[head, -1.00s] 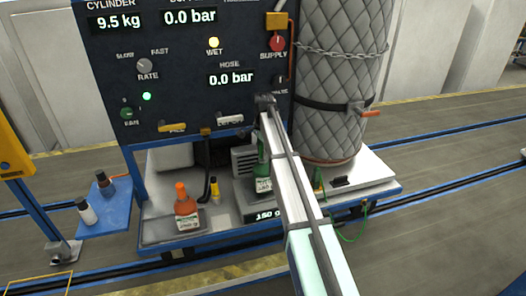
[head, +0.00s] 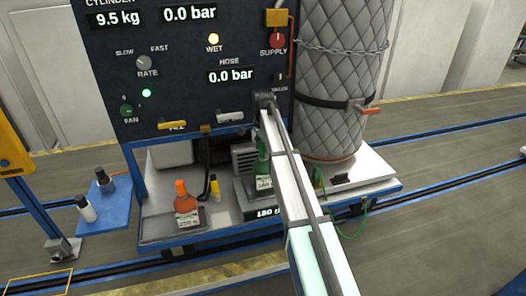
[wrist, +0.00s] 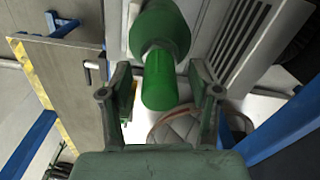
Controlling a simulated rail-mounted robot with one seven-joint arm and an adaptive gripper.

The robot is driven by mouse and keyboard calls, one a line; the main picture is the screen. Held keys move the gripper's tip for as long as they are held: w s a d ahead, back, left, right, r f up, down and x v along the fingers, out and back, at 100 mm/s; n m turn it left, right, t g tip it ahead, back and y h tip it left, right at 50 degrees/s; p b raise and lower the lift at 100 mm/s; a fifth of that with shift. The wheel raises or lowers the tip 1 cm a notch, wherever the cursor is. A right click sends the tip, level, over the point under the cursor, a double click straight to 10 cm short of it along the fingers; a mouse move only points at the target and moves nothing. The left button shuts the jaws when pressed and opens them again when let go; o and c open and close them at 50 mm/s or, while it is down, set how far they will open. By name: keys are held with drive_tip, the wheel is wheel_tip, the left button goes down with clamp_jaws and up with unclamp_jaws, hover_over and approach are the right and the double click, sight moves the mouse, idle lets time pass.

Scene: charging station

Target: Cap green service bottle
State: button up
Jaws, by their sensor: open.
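The green service bottle (head: 262,172) stands upright on the scale at the middle of the station, partly hidden behind my arm in the head view. In the wrist view the green bottle (wrist: 160,28) shows its wide shoulder and a narrower bright green top, a neck or cap; I cannot tell which. My gripper (wrist: 160,95) is open, with one finger on each side of that narrow top and a visible gap on both sides. It holds nothing. In the head view the fingers are hidden. I cannot make out a separate loose cap.
A blue side shelf (head: 108,207) holds a white bottle (head: 86,208) and a dark bottle (head: 107,184). A quilted cylinder (head: 338,80) stands right, and the control panel (head: 180,60) rises behind.

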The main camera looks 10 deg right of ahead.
sight(263, 144)
wheel_tip(263, 144, up, 11)
drive_tip(key=shift+r, duration=0.1)
idle(0.3)
